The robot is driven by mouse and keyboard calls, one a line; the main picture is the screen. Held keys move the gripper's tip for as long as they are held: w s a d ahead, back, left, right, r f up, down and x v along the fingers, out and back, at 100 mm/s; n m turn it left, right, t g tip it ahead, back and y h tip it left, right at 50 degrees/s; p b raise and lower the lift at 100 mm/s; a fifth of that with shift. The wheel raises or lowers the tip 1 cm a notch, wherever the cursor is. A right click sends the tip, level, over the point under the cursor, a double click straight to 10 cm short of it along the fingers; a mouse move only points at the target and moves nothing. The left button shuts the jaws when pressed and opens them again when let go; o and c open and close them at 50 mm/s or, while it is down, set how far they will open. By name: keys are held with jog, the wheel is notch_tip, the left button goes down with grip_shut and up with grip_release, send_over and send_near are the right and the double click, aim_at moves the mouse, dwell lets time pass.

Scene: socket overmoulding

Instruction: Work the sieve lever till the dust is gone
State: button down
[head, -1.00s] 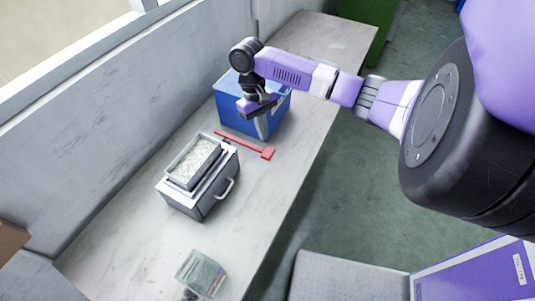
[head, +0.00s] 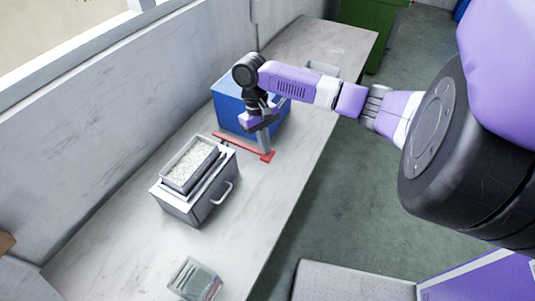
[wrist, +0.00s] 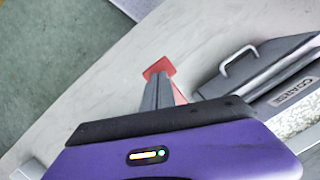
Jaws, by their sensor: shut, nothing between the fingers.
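The sieve is a grey box (head: 203,204) with a front handle and a tray of pale granules (head: 190,163) on top. A red lever (head: 228,142) runs along its far side, ending in a wider red tip. My gripper (head: 265,148) is shut and empty, its fingers pointing down at the lever's tip end. In the wrist view the grey fingers (wrist: 158,90) are together, with the red tip (wrist: 160,67) just beyond them and red along their right side. I cannot tell whether they touch the lever. No dust can be told apart from the granules.
A blue bin (head: 232,105) stands right behind the lever and my gripper. A clear container (head: 195,279) is at the near end of the bench (head: 125,235). A wall runs along the left. The bench between sieve and clear container is bare.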

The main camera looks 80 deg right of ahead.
jog(key=shift+f+b, duration=0.7)
jog(key=shift+f, duration=1.45)
jog(key=shift+w+d+r+p, duration=0.2)
jog(key=shift+w+d+r, duration=0.1)
jog(key=shift+w+d, duration=0.25)
jog(key=shift+w+d+r+p, duration=0.25)
jog(key=shift+w+d, duration=0.1)
jog(key=shift+w, duration=0.3)
jog(key=v, duration=0.8)
jog(key=shift+b, duration=0.45)
jog(key=shift+f, duration=0.1)
